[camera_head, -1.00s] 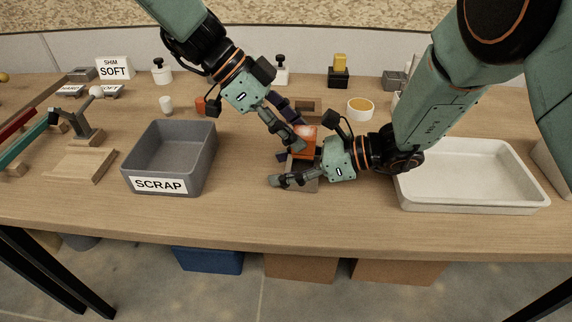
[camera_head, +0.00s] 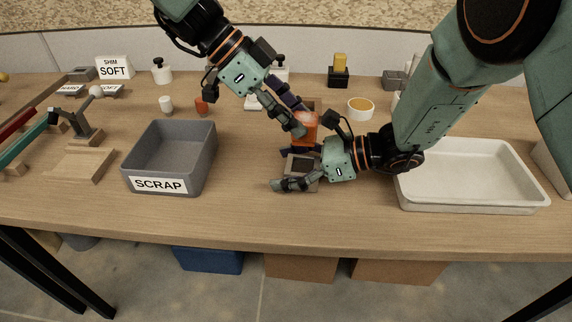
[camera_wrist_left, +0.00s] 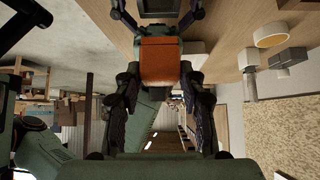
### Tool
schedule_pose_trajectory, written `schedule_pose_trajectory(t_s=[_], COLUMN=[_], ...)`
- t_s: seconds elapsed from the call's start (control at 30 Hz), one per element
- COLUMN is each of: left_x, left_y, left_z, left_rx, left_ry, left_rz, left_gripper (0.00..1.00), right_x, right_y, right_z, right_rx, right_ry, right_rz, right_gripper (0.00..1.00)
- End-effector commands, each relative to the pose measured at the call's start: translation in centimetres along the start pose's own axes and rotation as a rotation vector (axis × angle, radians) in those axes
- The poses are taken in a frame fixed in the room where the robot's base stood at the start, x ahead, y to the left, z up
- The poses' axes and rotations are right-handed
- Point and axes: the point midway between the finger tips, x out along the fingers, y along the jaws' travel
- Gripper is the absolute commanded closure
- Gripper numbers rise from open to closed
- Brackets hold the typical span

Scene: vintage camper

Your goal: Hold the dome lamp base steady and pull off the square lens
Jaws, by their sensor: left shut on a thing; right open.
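The orange square lens (camera_head: 307,128) is held between the fingers of my left gripper (camera_head: 301,121), above and behind the lamp base in the head view. It also shows in the left wrist view (camera_wrist_left: 160,62) between both fingers. The grey lamp base (camera_head: 301,166) sits on the table, its dark recessed top showing, and looks apart from the lens. The base's edge also shows at the top of the left wrist view (camera_wrist_left: 158,7). My right gripper (camera_head: 287,168) is open, with one finger in front of the base and one behind; whether they touch it is hidden.
A grey SCRAP bin (camera_head: 140,160) stands to the left and a white tray (camera_head: 470,207) to the right. A round cup with yellow content (camera_head: 361,108) and several small items stand behind. The table's front is clear.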

Motion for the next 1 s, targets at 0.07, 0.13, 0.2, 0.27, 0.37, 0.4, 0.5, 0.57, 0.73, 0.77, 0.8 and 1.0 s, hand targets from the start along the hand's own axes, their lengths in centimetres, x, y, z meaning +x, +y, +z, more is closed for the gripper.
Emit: schedule_pose_trajectory(t_s=[0.07,0.13,0.2,0.27,0.37,0.4,0.5,0.57,0.73,0.77,0.8,1.0], left_x=[0.0,0.0,0.0,0.0,0.0,0.0,0.0,0.0,0.0,0.0,0.0,0.0], left_y=[0.0,0.0,0.0,0.0,0.0,0.0,0.0,0.0,0.0,0.0,0.0,0.0], left_z=[0.0,0.0,0.0,0.0,0.0,0.0,0.0,0.0,0.0,0.0,0.0,0.0], left_rx=[0.0,0.0,0.0,0.0,0.0,0.0,0.0,0.0,0.0,0.0,0.0,0.0], left_ry=[0.0,0.0,0.0,0.0,0.0,0.0,0.0,0.0,0.0,0.0,0.0,0.0], left_rz=[0.0,0.0,0.0,0.0,0.0,0.0,0.0,0.0,0.0,0.0,0.0,0.0], left_gripper=[1.0,1.0,1.0,1.0,1.0,1.0,1.0,1.0,1.0,1.0,1.0,1.0], right_x=[0.0,0.0,0.0,-0.1,-0.6,-1.1,-2.8,-4.0,-7.4,-7.9,-8.6,-11.1], right_y=[0.0,0.0,0.0,0.0,-0.1,-0.1,-0.1,-0.2,-0.1,-0.1,-0.1,-0.1], right_z=[0.0,0.0,0.0,0.1,0.1,0.1,0.1,0.1,0.1,0.1,0.1,0.1], right_rx=[0.0,0.0,0.0,0.0,0.0,0.0,0.001,0.001,0.001,0.0,0.001,-0.001], right_ry=[0.0,0.0,-0.001,-0.001,-0.001,-0.001,-0.004,-0.004,-0.005,-0.005,-0.004,-0.002], right_rz=[0.0,0.0,0.0,-0.001,-0.002,-0.003,-0.005,-0.006,-0.006,-0.005,-0.005,-0.003], right_gripper=[0.18,0.18,0.18,0.18,0.18,0.18,0.18,0.18,0.18,0.18,0.18,0.18])
